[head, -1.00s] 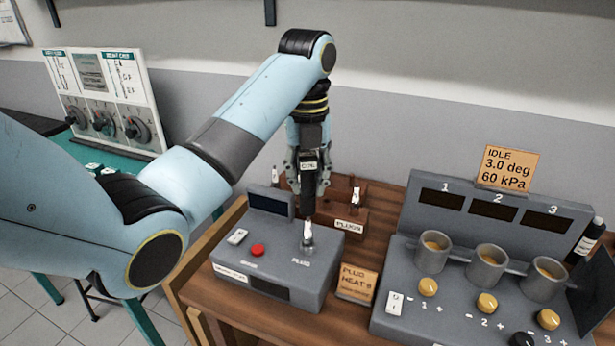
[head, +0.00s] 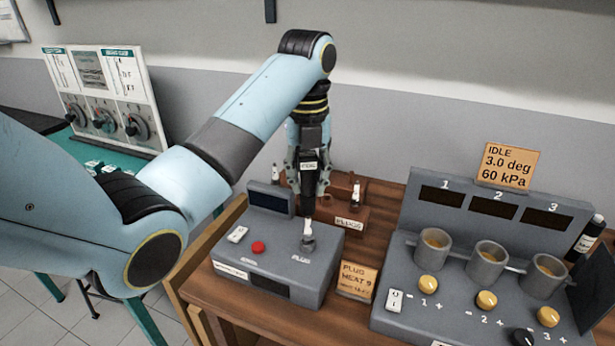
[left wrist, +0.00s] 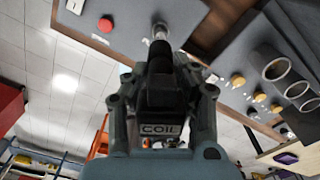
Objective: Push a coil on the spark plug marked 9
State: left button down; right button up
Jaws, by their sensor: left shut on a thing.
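My left gripper (head: 308,180) is shut on a black coil (head: 309,186) with a white label, which reads "COIL" in the left wrist view (left wrist: 160,104). The coil points down, its lower end at the white top of a spark plug (head: 308,229) standing in the socket marked PLUG on the grey tester box (head: 325,262). I cannot tell whether the coil touches the plug or sits slightly over it. The plug also shows in the left wrist view (left wrist: 160,32). A sign (head: 356,281) reading "PLUG HEAT 9" stands beside the tester. My right gripper is not in view.
The tester has a red button (head: 258,248) and a white switch (head: 237,234). Behind it a brown plug rack (head: 349,222) holds other plugs. To the right is a grey console (head: 420,310) with three cups and knobs. A dial board (head: 105,100) stands at the left.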

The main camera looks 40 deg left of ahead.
aim_at(307, 201)
pick_arm(q)
jog(key=shift+f, duration=0.85)
dwell(0.7)
jog(key=shift+f, duration=0.6)
dwell(0.4)
jog(key=shift+f+b, duration=0.3)
jog(key=shift+f, duration=0.8)
jog(key=c, duration=1)
grip_release()
